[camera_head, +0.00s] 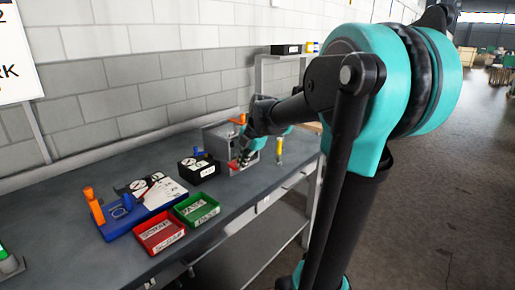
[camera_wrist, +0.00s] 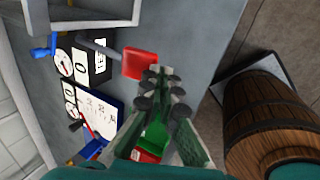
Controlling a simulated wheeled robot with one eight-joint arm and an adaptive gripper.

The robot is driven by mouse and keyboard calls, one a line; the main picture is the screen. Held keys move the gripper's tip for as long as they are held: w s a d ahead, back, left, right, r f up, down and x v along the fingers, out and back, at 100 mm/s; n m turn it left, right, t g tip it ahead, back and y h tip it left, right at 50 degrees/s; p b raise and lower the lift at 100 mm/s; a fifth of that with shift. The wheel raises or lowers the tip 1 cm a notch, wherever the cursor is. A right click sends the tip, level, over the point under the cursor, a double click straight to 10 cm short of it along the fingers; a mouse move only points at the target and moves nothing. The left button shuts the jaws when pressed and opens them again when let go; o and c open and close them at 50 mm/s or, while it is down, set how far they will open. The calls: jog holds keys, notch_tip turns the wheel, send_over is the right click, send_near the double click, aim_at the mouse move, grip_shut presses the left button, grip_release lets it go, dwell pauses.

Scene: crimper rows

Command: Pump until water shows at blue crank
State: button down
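A red pad-like handle on a grey rod (camera_wrist: 139,64) shows in the wrist view, just left of and beyond my fingertips. In the head view a red part (camera_head: 233,165) shows low beside a grey block. My gripper (camera_wrist: 162,76) is open with a narrow gap and nothing between its fingers; whether a finger touches the red handle I cannot tell. In the head view my gripper (camera_head: 246,155) is partly hidden at the grey block. A black gauge box (camera_wrist: 75,64) has a blue handle (camera_wrist: 42,48), perhaps the blue crank. No water shows.
A blue board (camera_head: 150,213) with a gauge and an orange handle (camera_head: 93,206) lies left on the bench. A red bin (camera_head: 159,232) and a green bin (camera_head: 196,209) stand in front. A wooden barrel (camera_wrist: 272,122) stands on the floor beside the bench.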

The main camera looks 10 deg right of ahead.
jog(key=v, duration=0.9)
jog(key=shift+s+d, duration=0.2)
jog(key=shift+s, duration=0.1)
jog(key=shift+r, duration=0.1)
dwell(0.7)
